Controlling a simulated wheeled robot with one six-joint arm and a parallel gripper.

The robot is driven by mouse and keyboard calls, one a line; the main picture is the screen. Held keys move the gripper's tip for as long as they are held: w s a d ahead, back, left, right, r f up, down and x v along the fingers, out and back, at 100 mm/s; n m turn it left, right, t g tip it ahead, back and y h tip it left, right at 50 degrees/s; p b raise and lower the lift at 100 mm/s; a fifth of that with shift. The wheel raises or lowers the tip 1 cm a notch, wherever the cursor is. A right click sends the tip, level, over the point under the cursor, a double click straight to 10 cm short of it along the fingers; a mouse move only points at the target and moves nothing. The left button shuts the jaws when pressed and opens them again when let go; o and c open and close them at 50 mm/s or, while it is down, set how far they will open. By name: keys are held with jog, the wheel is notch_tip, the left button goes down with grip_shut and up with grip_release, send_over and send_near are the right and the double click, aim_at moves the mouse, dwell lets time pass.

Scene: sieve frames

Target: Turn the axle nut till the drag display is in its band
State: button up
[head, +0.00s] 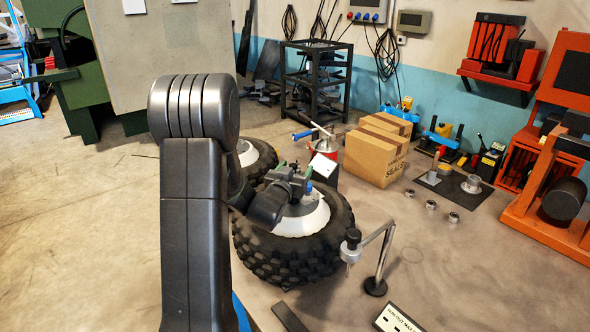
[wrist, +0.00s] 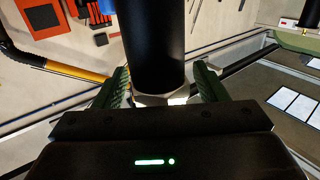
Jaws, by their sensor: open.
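A knobbly black tyre on a white wheel (head: 305,222) lies flat on the floor near the middle of the head view. My gripper (head: 291,181) is over the wheel's centre, and it hides the axle nut there. In the wrist view, my gripper's green jaws (wrist: 163,88) stand open on either side of a bright metal piece (wrist: 150,100), which looks like the nut. A thick black cylinder (wrist: 153,45) meets it. I cannot tell whether the jaws touch it. A white tilted panel (head: 324,168) beside my gripper may be the drag display; I can read no value.
A gauge on a bent post (head: 352,245) stands close to the tyre's right. A second tyre (head: 262,160) lies behind. Cardboard boxes (head: 377,150), a black rack (head: 316,85) and an orange press (head: 560,190) stand farther off. Floor at the lower right is mostly clear, with a lettered plate (head: 397,320).

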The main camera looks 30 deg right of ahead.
jog(key=c, duration=1)
jog(key=shift+m+g+h, duration=0.3)
jog(key=shift+s+d+r+m+g+h+p, duration=0.1)
jog(key=shift+m+g+h+p, duration=0.3)
jog(key=shift+m+g, duration=0.4)
jog(key=shift+s+m+g+h+p, duration=0.15)
jog(key=shift+m+g+h, duration=0.35)
jog(key=shift+g, duration=0.5)
jog(key=shift+s+m+g+h+p, duration=0.1)
jog(key=shift+m+g+h+p, duration=0.5)
jog(key=shift+m+g, duration=1.05)
jog(key=shift+n+g, duration=0.25)
jog(key=shift+g, duration=0.2)
